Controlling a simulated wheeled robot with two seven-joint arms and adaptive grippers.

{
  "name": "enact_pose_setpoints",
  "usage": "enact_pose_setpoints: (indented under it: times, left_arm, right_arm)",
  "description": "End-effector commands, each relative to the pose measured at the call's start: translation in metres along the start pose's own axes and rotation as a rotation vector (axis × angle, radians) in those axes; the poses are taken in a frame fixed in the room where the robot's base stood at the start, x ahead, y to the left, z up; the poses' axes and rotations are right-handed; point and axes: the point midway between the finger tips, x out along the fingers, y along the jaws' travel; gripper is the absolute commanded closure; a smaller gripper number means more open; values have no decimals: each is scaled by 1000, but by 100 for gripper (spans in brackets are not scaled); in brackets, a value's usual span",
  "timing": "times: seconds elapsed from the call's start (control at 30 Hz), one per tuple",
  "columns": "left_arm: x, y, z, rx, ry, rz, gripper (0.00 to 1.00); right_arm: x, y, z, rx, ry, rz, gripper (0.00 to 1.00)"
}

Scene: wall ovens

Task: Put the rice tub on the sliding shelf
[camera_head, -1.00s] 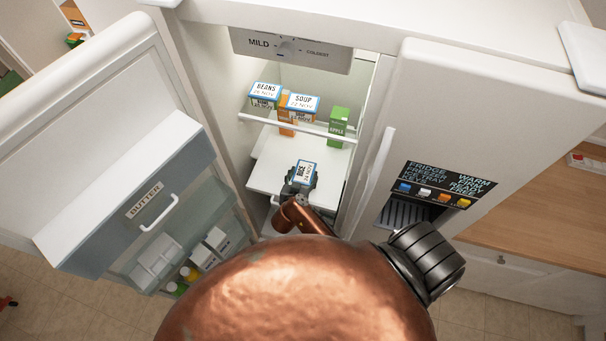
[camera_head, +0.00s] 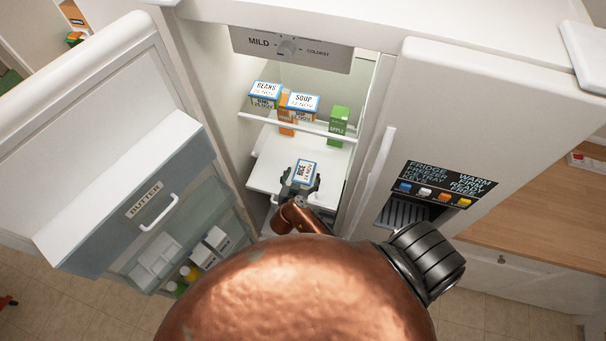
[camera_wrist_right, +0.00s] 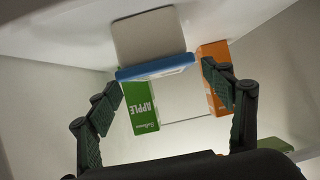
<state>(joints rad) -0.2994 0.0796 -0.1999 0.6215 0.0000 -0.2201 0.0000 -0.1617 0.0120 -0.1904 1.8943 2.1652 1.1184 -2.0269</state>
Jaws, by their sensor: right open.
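The rice tub (camera_head: 306,171), with a white labelled lid and blue rim, is on the white sliding shelf (camera_head: 268,176), below the fridge's upper shelf. In the right wrist view the tub (camera_wrist_right: 150,40) shows as a pale body with a blue rim, ahead of my fingertips. My right gripper (camera_head: 300,186) is open at the tub's near side, a finger to each side. Its two fingers also show spread in the right wrist view (camera_wrist_right: 163,92), with nothing clamped between them. The tub's underside is hidden in the head view. My left gripper is out of view.
On the upper shelf (camera_head: 290,127) stand a beans tub (camera_head: 264,94), a soup tub (camera_head: 302,104), an orange carton (camera_head: 286,128) and a green apple carton (camera_head: 339,125). The open fridge door (camera_head: 95,100) is on the left. The sliding shelf is bare left of the rice tub.

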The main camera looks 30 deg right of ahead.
Motion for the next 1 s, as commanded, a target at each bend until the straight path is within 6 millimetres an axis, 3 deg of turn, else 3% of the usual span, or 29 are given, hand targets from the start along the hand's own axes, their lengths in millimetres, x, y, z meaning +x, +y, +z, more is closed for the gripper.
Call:
enact_pose_setpoints:
  times: [0.3,0.5,0.7,1.0]
  left_arm:
    - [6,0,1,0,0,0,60]
    - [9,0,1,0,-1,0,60]
    - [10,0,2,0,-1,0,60]
    - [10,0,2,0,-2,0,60]
  right_arm:
    - [-65,0,2,3,-2,-1,26]
    - [-96,0,1,0,-1,0,26]
    - [-108,0,0,1,0,1,26]
    - [-109,0,0,1,0,1,26]
